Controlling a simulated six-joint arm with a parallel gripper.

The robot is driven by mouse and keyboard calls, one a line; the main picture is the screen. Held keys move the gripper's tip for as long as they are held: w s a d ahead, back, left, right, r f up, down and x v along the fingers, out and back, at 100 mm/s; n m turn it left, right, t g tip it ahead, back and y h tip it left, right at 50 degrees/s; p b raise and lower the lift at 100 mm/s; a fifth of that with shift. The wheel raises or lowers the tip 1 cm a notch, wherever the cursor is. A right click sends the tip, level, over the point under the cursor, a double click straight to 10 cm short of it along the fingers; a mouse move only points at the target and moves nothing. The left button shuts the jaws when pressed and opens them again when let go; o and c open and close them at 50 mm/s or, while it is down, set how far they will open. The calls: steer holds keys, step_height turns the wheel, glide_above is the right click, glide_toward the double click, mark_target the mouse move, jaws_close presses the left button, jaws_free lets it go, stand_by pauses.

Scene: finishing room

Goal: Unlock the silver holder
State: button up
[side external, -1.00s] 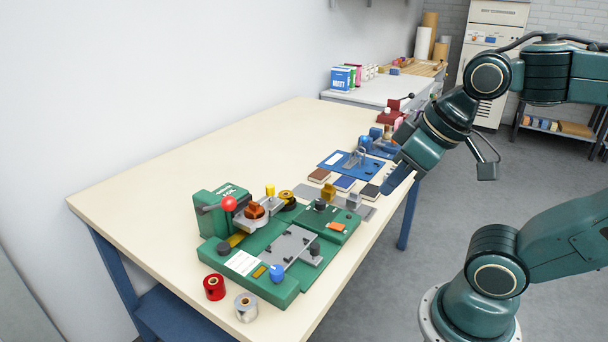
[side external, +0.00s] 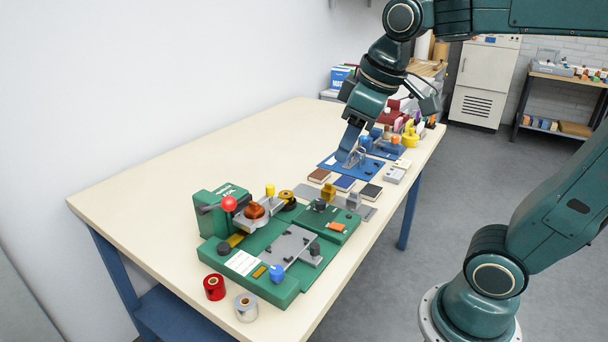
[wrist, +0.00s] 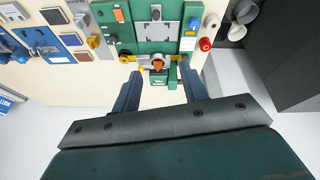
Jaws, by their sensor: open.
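A green foil machine (side external: 286,247) stands on the near part of the table, with a red-knobbed lever (side external: 229,204) at its left. A silver part (side external: 245,222) with a brown-orange knob (side external: 254,211) sits on its upper side; it looks like the silver holder, but its lock state is too small to tell. In the wrist view the silver part (wrist: 158,57) shows ahead, between my fingers. My gripper (side external: 346,153) is open and empty, above the blue board (side external: 364,168), well apart from the machine.
A flat grey plate (side external: 290,243) lies on the machine, with a blue knob (side external: 277,273) near its front. A red roll (side external: 214,287) and a silver roll (side external: 246,307) stand in front. Small books (side external: 344,183) lie beyond the machine. The table's left side is clear.

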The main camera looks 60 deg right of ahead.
steer(key=w+d+n+g, duration=0.2)
steer(key=w+d+n, duration=0.1)
steer(key=w, duration=1)
steer(key=n+g, duration=0.2)
steer(key=n, duration=0.2)
glide_above(270, 186)
step_height(270, 186, down, 7)
steer(key=shift+d+f, duration=0.1)
steer(key=shift+f, duration=0.05)
step_height(270, 186, down, 14)
steer(key=shift+r, duration=0.1)
steer(key=shift+c, duration=0.2)
jaws_close()
